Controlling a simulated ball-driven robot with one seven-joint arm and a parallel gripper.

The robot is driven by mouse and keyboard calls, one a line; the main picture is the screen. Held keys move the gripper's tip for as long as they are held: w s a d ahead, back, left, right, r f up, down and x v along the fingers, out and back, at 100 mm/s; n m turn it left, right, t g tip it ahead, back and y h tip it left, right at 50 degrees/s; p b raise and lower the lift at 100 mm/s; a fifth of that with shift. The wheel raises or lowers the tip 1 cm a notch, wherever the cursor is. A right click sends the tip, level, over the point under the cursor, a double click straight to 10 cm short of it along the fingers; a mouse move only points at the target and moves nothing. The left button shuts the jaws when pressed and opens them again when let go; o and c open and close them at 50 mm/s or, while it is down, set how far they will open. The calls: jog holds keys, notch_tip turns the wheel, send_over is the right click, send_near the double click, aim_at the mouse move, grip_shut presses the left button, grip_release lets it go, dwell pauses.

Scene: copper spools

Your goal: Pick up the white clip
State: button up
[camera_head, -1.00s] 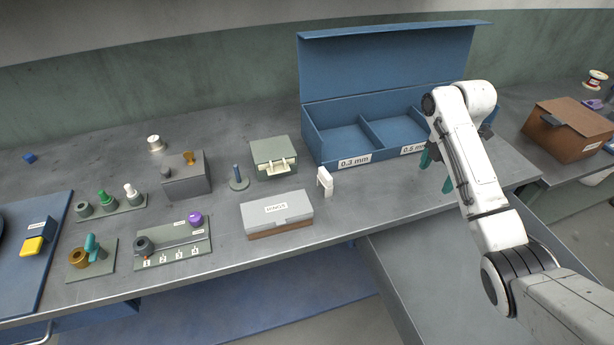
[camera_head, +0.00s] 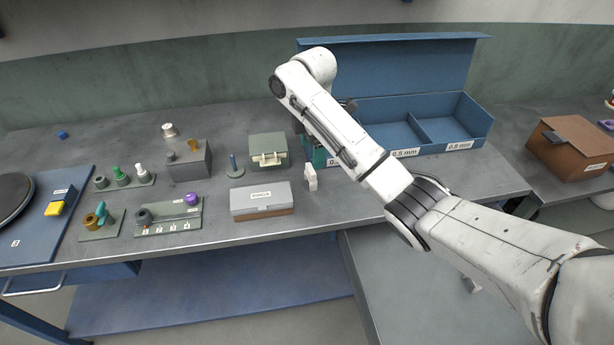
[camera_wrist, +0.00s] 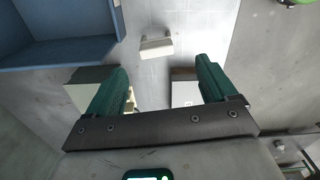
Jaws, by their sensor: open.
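The white clip (camera_head: 310,177) stands on the grey table in the head view, just right of the grey-lidded box (camera_head: 262,198). It also shows in the wrist view (camera_wrist: 156,47), ahead of my fingers and centred between them, with clear space around it. My gripper (camera_wrist: 155,80) is open and empty, with green fingers spread apart. In the head view my gripper (camera_head: 318,150) is partly hidden behind my arm, just above and behind the clip. The fingers do not touch the clip.
The blue divided bin (camera_head: 470,125) with a raised lid stands behind and right of the clip. A grey-green box (camera_head: 268,145) stands behind it to the left. A grey block (camera_head: 188,160) and small parts on plates are further left. The table in front of the clip is clear.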

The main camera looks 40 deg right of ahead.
aim_at(311, 175)
notch_tip(311, 175, down, 3)
jog(key=shift+r+b, duration=0.1)
jog(key=shift+b, duration=0.75)
jog(key=shift+f+p, duration=0.3)
jog(key=shift+f, duration=0.6)
jog(key=shift+w+d+f+p, duration=0.1)
jog(key=shift+w+f+p, duration=0.1)
jog(key=shift+f, duration=1.25)
jog(key=shift+w+f+p, duration=0.1)
jog(key=shift+f+p, duration=0.1)
jog(key=shift+f, duration=1.25)
jog(key=c, duration=1)
